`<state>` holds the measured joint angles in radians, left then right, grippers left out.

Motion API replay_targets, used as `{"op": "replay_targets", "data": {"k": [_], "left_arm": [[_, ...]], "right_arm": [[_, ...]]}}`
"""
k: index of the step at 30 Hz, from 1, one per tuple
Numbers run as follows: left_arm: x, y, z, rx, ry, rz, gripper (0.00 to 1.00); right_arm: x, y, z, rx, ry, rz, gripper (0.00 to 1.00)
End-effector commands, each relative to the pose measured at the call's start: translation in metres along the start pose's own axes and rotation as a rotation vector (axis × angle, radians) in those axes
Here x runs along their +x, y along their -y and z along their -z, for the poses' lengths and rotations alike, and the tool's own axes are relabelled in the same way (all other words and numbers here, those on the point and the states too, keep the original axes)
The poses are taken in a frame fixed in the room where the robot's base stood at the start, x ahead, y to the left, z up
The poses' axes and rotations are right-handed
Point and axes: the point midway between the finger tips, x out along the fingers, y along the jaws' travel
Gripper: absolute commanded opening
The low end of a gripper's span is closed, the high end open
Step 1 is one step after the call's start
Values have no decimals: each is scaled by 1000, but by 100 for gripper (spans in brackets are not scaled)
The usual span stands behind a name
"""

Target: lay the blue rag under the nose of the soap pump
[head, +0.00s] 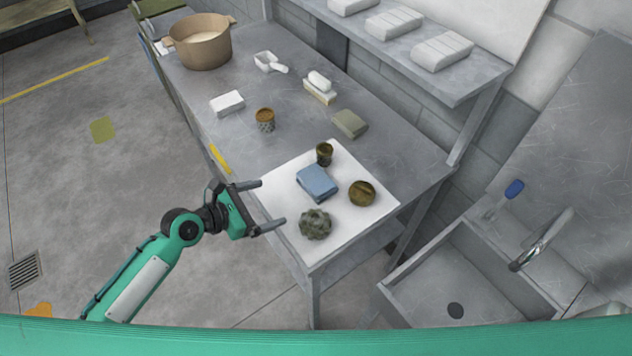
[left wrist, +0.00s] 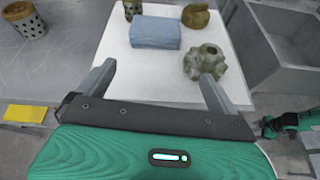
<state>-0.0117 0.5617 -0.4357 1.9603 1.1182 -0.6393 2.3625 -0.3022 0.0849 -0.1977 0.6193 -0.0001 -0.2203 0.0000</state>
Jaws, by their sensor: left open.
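The blue rag (head: 317,182) lies folded into a thick pad on a white sheet (head: 281,177) at the near end of the metal table. In the left wrist view the rag (left wrist: 155,32) lies ahead of the fingers. My left gripper (head: 272,203) is open and empty just left of the rag, pointing toward it and not touching it. In the left wrist view its fingers (left wrist: 157,72) are spread wide. A teal-and-black arm part (left wrist: 290,120), apparently of my right arm, shows there.
On the sheet near the rag are a knobbly lump (head: 316,224), a brown round pot (head: 362,193) and a small dark cup (head: 324,153). A green block (head: 350,123) lies farther back. A sink (head: 440,285) with a tap (head: 541,240) stands right of the table.

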Motion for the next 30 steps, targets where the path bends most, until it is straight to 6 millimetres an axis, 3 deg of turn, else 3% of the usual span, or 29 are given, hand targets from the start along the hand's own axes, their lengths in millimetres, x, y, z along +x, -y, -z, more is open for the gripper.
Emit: {"op": "replay_targets", "data": {"k": [5, 15, 25, 30], "left_arm": [[7, -10, -3, -102, 20, -9, 96], [69, -11, -5, -107, 21, -9, 96], [96, -11, -8, -103, 20, -9, 96], [120, -12, -13, -103, 20, -9, 96]], "right_arm": [[-2, 0, 2, 0, -2, 0, 73], [-12, 9, 5, 1, -5, 10, 73], [-18, 8, 6, 0, -5, 9, 73], [-26, 5, 6, -1, -5, 6, 73]]}}
